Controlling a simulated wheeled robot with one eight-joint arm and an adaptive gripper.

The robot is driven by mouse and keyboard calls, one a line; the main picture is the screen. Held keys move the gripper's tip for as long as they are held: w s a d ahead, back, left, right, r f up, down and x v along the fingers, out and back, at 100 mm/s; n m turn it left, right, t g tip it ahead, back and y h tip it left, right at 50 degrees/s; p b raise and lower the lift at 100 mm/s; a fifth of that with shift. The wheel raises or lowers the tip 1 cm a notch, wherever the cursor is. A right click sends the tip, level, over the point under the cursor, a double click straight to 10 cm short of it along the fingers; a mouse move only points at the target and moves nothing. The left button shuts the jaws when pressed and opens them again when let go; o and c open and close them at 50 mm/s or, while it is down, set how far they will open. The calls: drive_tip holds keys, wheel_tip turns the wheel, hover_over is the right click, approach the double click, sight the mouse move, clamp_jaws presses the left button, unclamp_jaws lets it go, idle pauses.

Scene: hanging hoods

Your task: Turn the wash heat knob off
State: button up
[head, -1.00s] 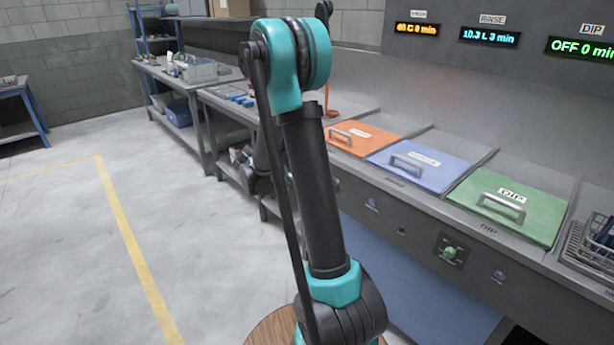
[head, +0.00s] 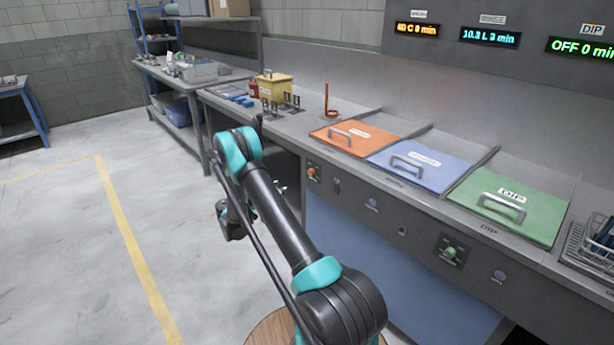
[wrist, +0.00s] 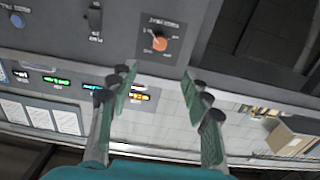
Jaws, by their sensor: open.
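The wash heat knob (head: 312,172) is a small orange knob on the dark front panel, below the orange-lidded wash basin (head: 352,138). In the wrist view the orange knob (wrist: 159,44) sits on a dark plate with small lettering and a dial scale too blurred to read. My gripper (wrist: 160,84) is open and empty. Its two fingers point toward the panel, with the knob between their lines and beyond the tips, apart from them. In the head view my arm hides most of the gripper. The orange wash display (head: 416,30) is lit.
A dark switch (wrist: 95,20) and a blue knob (wrist: 19,20) lie left of the orange knob in the wrist view. A green knob (head: 450,252) is farther right on the panel. The floor (head: 70,240) left of the bench is clear.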

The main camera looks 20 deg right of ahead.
sight(309, 173)
drive_tip(key=x, duration=1.7)
drive_tip(key=shift+d+f, duration=0.1)
drive_tip(key=shift+c, duration=0.5)
clamp_jaws()
